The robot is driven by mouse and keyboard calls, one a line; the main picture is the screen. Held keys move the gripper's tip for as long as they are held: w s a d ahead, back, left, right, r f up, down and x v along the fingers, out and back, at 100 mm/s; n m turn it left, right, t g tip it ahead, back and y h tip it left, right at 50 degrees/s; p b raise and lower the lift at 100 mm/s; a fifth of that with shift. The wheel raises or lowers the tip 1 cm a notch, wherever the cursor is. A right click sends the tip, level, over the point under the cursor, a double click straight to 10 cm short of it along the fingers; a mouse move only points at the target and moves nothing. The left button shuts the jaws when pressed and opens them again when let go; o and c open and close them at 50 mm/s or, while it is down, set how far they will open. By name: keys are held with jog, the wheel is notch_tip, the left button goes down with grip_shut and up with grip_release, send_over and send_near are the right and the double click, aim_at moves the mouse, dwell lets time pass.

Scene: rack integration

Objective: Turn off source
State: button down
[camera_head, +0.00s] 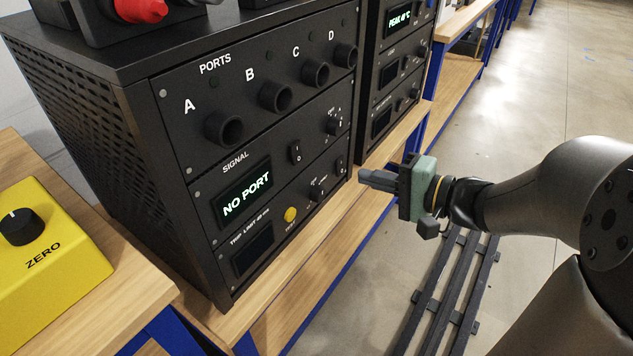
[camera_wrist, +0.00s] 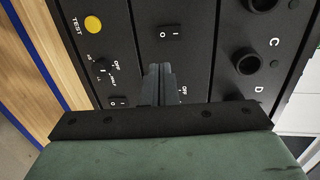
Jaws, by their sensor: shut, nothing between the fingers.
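The black rack unit (camera_head: 160,150) has a ports panel, a signal panel and a trip-limit panel. No label reading "source" is legible. The signal panel has a lit display (camera_head: 245,195) reading "NO PORT", a rocker switch (camera_head: 296,152) and a knob (camera_head: 334,122). The trip-limit panel has a yellow TEST button (camera_head: 290,214), a knob (camera_head: 315,190) and a rocker switch (camera_head: 340,165), also visible in the wrist view (camera_wrist: 118,101). My gripper (camera_head: 368,178) is shut and empty, to the right of the panels. In the wrist view its fingers (camera_wrist: 160,68) partly hide the signal knob; an "OFF" mark shows beside them.
A yellow ZERO box (camera_head: 60,275) with a black knob stands on the bench at left. A second black rack (camera_head: 395,60), its display reading "PEAK" and a temperature, stands behind. The wooden shelf edge (camera_head: 310,235) runs below the panels.

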aim_at(300, 157)
jog(key=shift+d+f+t, duration=0.1)
jog(key=shift+d+t, duration=0.2)
jog(key=shift+t, duration=0.1)
jog(key=shift+a, duration=0.1)
jog(key=x, duration=1.4)
jog(key=shift+s+b, duration=0.1)
jog(key=shift+b, duration=0.25)
